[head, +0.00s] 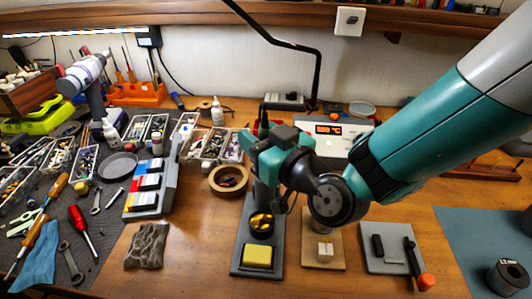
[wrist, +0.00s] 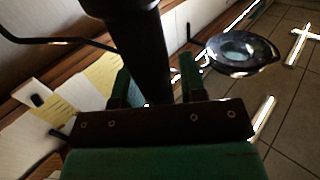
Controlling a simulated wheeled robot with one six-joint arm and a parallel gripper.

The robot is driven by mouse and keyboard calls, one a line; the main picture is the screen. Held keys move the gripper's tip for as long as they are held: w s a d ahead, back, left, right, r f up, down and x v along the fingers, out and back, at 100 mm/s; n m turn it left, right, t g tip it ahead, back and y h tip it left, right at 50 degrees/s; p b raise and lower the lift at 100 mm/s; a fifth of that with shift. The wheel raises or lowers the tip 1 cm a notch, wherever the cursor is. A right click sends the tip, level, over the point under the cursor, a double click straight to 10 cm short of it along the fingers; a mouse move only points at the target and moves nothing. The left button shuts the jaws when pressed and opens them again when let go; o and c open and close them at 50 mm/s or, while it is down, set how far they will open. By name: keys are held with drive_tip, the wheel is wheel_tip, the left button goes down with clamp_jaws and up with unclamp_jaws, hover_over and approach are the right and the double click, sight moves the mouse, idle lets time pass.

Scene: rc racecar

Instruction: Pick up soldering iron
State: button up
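The soldering iron stand (head: 240,262) is a dark base with a yellow sponge (head: 258,255) and a cup of brass wool (head: 261,222). My gripper (head: 266,142) is low over the back of this stand and hides much of its holder. In the wrist view, a thick dark shaft (wrist: 150,40), apparently the soldering iron's handle, runs between the two fingers of my gripper (wrist: 156,75). The fingers are apart, with a narrow gap at the right finger. Contact at the left finger is unclear. In the head view the iron is mostly hidden by my gripper.
A white soldering station (head: 357,140) with a lit display stands behind my gripper. A tape roll (head: 228,179) and a multicoloured box (head: 152,188) are to the left. A small wooden board (head: 324,264) and a grey pad (head: 391,262) lie right of the stand.

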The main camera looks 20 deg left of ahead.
drive_tip(key=c, duration=0.6)
drive_tip(key=shift+o, duration=0.2)
wheel_tip(320, 180, up, 20)
drive_tip(key=p, duration=0.2)
drive_tip(key=shift+d, duration=0.1)
